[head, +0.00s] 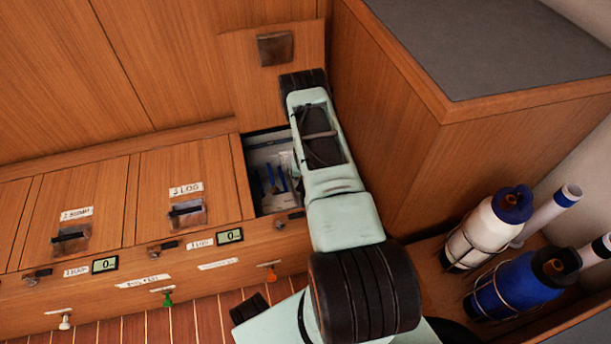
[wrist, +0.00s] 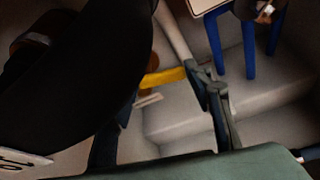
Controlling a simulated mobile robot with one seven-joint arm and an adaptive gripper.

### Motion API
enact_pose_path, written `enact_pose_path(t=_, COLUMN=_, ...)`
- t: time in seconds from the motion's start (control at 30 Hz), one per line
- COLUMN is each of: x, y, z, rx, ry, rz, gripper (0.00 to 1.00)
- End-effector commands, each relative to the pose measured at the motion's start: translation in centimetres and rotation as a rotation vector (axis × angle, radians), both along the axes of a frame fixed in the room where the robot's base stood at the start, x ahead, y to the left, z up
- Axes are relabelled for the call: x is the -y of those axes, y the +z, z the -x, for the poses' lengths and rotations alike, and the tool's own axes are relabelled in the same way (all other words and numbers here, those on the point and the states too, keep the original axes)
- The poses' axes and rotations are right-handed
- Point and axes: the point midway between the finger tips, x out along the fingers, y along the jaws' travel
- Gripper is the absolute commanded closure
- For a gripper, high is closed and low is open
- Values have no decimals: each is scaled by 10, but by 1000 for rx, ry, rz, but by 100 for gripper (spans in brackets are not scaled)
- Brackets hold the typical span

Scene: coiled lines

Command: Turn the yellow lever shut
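The yellow lever (wrist: 165,76) shows in the wrist view inside a pale compartment, beside a light pipe (wrist: 172,35). It lies roughly crosswise in the picture. Its left end is hidden by a dark shape. My gripper (wrist: 165,88) has its two dark fingers apart, one on each side of the lever's visible part. The right finger is close to the lever's right end; I cannot tell whether they touch. In the head view my arm reaches into the open locker (head: 262,200), and the gripper and lever are hidden there.
Blue tubes (wrist: 249,48) stand to the right of the lever. A raised wooden lid (head: 240,75) is behind the opening, and a tall wooden cabinet (head: 400,130) stands close on the right. Closed lids (head: 190,205) are to the left. White and blue bottles (head: 520,287) sit lower right.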

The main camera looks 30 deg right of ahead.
Motion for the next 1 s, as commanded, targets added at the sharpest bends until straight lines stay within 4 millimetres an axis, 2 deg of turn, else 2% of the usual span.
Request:
enact_pose_path(t=0.03, x=-1, y=0, z=-1, rx=1, ry=1, rz=0, gripper=49)
enact_pose_path(t=0.17, x=-1, y=0, z=-1, rx=1, ry=0, rz=0, gripper=36)
enact_pose_path(t=0.57, x=-1, y=6, z=1, rx=1, ry=-2, rz=0, gripper=36)
enact_pose_path(t=0.77, x=-6, y=30, z=9, rx=1, ry=-3, rz=-1, gripper=36)
enact_pose_path(t=1.0, x=-14, y=69, z=23, rx=2, ry=-1, rz=0, gripper=36)
